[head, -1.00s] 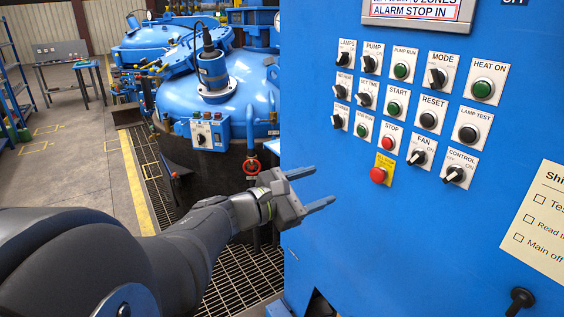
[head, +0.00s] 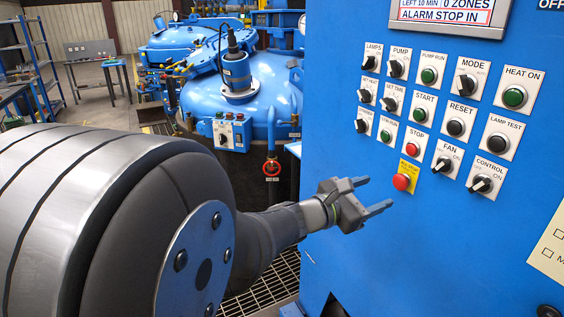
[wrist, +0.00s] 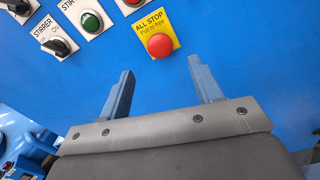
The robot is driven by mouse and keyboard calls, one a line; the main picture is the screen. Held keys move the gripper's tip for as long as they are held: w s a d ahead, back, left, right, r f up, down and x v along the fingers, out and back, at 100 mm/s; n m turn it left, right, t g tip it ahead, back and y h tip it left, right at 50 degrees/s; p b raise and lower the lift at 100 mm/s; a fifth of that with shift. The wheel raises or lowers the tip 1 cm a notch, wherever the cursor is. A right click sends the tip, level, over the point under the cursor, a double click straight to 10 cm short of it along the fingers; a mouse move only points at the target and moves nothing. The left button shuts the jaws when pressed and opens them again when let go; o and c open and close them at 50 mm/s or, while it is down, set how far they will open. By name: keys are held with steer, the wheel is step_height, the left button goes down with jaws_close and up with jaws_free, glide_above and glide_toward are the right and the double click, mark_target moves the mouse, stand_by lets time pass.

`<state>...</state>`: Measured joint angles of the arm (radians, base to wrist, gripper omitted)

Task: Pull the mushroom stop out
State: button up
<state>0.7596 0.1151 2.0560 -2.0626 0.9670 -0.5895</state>
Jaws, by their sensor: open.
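The mushroom stop (head: 401,181) is a red round button on a yellow plate, low on the blue panel. In the wrist view the red button (wrist: 160,45) sits under the words "ALL STOP" and "Pull to free". My gripper (head: 376,194) is open and empty, just left of the button in the head view. In the wrist view my gripper's two fingers (wrist: 162,80) point toward the panel, with the button beyond and between their tips. They are apart from the button. Whether the button is pressed in cannot be told.
The red STOP button (head: 417,142) is just above the mushroom stop. Several selector knobs and push buttons surround it, including the FAN knob (head: 443,163) and the STIRRER knob (wrist: 60,47). The display (head: 445,12) reads "ALARM STOP IN". Bare blue panel lies below the stop.

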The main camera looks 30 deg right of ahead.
mark_target(398, 183)
steer(key=d, duration=0.7)
